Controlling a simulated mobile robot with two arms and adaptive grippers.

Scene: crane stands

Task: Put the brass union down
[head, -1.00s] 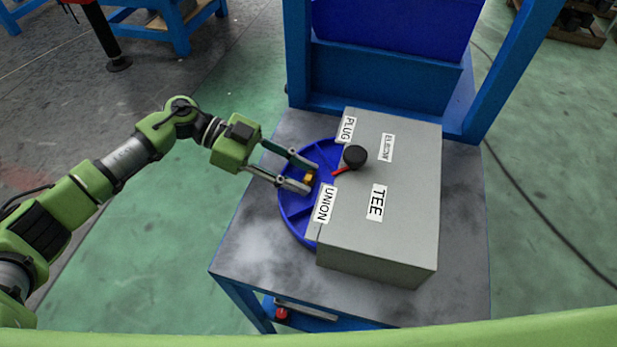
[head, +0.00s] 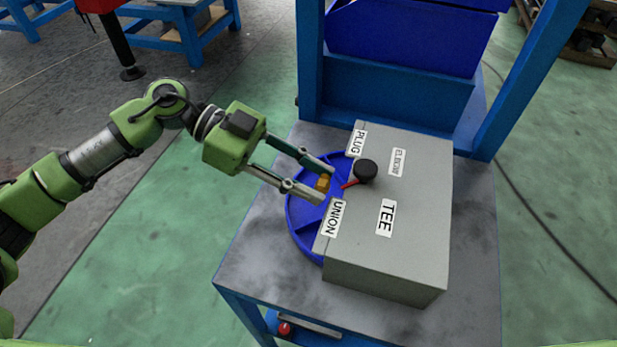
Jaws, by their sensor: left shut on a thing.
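The brass union (head: 322,183) is a small golden piece between the fingertips of my left gripper (head: 324,184). My left gripper is shut on it, over the open left part of a round blue tray with dividers (head: 303,211). I cannot tell whether the union touches the tray. A grey box cover (head: 400,240) hides the right part of the tray. It bears the labels UNION (head: 334,218), PLUG (head: 357,142), ELBOW (head: 398,162) and TEE (head: 385,218). My right gripper is not in view.
The grey tabletop (head: 258,240) is bare at the left and front. Blue frame posts (head: 312,60) and a blue bin (head: 405,40) stand behind.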

